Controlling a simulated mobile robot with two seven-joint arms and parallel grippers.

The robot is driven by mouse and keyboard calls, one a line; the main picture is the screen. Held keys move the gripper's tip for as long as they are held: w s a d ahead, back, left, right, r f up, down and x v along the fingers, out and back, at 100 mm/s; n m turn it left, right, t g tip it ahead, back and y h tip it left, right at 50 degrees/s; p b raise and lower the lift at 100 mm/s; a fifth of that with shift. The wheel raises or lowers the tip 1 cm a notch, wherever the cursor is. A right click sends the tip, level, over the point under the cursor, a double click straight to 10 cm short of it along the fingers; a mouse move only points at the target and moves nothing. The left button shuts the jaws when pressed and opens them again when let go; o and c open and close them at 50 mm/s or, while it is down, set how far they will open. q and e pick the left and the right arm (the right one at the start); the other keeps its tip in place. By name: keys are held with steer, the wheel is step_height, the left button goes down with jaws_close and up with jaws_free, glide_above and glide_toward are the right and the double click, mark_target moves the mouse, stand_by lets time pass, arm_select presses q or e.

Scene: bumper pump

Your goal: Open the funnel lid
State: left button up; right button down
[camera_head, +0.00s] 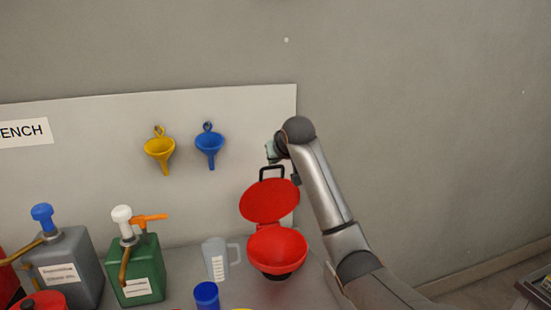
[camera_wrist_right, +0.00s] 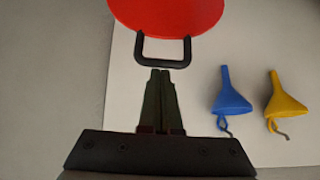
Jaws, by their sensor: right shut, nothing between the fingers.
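The red funnel (camera_head: 276,250) stands at the right end of the bench. Its round red lid (camera_head: 268,201) is tilted up and back, well apart from the funnel's rim at the front. A black handle (camera_head: 272,172) sticks up from the lid's top edge. In the right wrist view, the lid (camera_wrist_right: 167,12) and its handle (camera_wrist_right: 163,62) show just beyond my fingertips. My right gripper (camera_wrist_right: 160,72) is shut and empty, its tips close to the handle's bar; I cannot tell if they touch. In the head view, my right gripper (camera_head: 272,152) is behind and above the handle. My left gripper is not in view.
A clear measuring jug (camera_head: 217,262) and a blue cap-like object (camera_head: 206,294) stand left of the funnel. Green (camera_head: 138,276) and grey (camera_head: 70,268) pump containers stand further left. Yellow (camera_head: 160,147) and blue (camera_head: 209,143) funnels hang on the back panel (camera_head: 90,190).

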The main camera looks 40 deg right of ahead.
steer(key=shift+w+d+r+p, duration=0.25)
steer(key=shift+w+r+p, duration=0.3)
steer(key=shift+r, duration=0.25)
arm_select(q)
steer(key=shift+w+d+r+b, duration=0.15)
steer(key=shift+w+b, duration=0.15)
steer(key=shift+b, duration=0.6)
arm_select(e)
steer(key=v, duration=0.9)
steer(key=shift+s, duration=0.2)
steer(key=shift+r, duration=0.1)
